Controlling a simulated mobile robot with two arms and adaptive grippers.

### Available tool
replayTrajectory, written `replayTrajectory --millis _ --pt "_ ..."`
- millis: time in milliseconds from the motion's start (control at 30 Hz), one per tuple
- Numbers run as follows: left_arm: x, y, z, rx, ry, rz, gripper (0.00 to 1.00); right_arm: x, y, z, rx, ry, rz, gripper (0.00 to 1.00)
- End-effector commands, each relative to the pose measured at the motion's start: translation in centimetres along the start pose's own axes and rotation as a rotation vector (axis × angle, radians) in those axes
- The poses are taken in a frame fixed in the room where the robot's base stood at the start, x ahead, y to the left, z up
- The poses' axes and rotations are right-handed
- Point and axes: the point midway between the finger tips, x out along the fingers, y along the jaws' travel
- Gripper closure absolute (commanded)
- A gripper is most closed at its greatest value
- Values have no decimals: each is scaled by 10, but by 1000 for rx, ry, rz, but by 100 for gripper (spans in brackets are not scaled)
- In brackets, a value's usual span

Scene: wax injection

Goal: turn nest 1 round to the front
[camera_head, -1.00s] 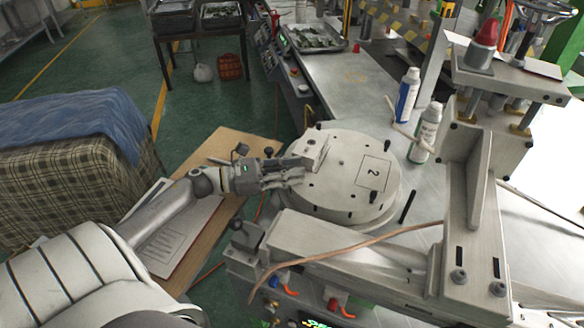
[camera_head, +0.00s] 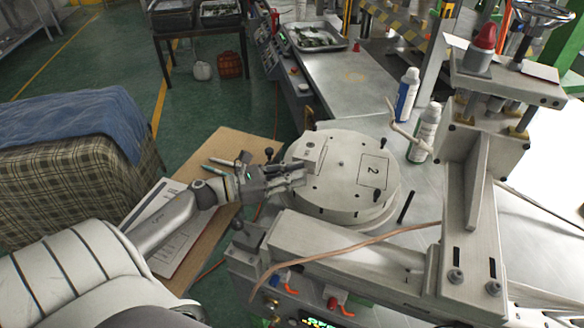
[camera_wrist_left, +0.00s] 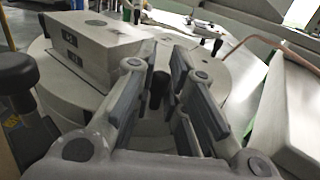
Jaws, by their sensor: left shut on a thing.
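The round pale turntable (camera_head: 336,200) sits on the metal bench. A pale block (camera_head: 312,152) with small dark labels lies on its left part, and it also shows in the wrist view (camera_wrist_left: 95,45). A square outline marked 2 (camera_head: 374,170) is on the right part. I cannot read a nest 1 mark. My left gripper (camera_head: 302,174) is at the turntable's left edge, just in front of the block. In the wrist view its fingers (camera_wrist_left: 160,95) are closed about a dark upright peg (camera_wrist_left: 157,88) on the turntable, partly hidden by them. My right gripper is not in view.
A heavy pale machine arm (camera_head: 350,255) and column (camera_head: 470,190) stand close in front and to the right. A blue-labelled bottle (camera_head: 407,95) and a green-labelled bottle (camera_head: 424,133) stand behind right. A tray (camera_head: 316,37) is farther back; bench before it is clear.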

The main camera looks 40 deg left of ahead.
Motion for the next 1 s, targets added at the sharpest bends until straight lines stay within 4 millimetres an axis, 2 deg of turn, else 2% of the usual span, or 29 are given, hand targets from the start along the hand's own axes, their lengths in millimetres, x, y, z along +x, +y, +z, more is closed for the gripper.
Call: replayTrajectory --millis 33,200,533,567,633,1000 --pt "0 -8 1 -6 1 17 100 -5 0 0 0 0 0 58" --pt "4 -21 -1 -1 1 30 100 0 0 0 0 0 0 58" --pt "5 -23 0 -1 2 30 100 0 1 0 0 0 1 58" --pt "5 -23 0 -1 2 30 85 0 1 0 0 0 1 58" --pt "5 -22 0 -1 2 30 77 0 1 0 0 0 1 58" --pt "2 -22 0 -1 2 32 77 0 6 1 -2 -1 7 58"
